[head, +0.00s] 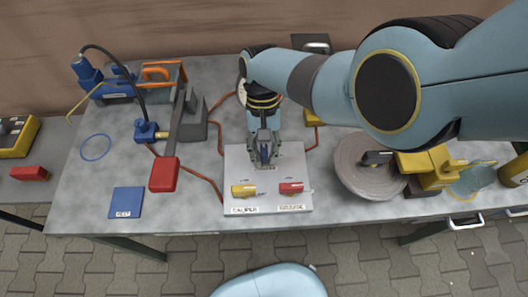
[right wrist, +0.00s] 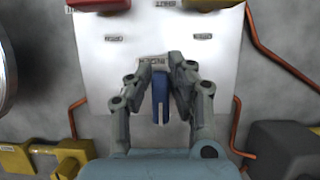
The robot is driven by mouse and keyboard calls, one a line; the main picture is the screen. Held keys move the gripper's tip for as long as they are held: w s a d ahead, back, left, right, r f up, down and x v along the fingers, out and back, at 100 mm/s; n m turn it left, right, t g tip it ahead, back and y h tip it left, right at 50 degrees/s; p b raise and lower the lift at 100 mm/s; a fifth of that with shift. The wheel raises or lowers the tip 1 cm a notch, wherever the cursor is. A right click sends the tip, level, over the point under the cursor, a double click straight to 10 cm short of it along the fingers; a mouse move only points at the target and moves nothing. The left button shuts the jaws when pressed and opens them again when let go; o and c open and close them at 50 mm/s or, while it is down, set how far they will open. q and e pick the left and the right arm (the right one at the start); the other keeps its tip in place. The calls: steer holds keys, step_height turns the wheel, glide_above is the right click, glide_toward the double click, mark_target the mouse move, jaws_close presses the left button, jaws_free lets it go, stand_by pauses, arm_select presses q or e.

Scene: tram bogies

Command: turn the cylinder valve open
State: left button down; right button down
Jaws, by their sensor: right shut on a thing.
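A white valve board (head: 238,165) lies on the grey bench and also fills the upper middle of the right wrist view (right wrist: 215,65). It carries a yellow handle (head: 243,190), a red handle (head: 290,188) and, on the far side, a blue handle. The labels by the yellow and red handles face me; the one by the blue handle is too small to read surely. My right gripper (head: 264,157) points down over the blue handle. In the right wrist view its fingers are closed around the blue handle (right wrist: 160,98), partly hiding it. My left gripper is out of view.
Orange-red pipes (head: 216,112) leave the board. A pump with a long red-ended lever (head: 164,174) stands to the left, beside a blue labelled plate (head: 127,202). A grey round disc (head: 358,180) with yellow blocks (head: 425,168) is at right.

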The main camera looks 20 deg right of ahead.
steer(key=c, duration=1.2)
jaws_free()
steer(key=shift+c, duration=0.2)
steer(key=v, duration=1.2)
steer(key=shift+f, duration=0.15)
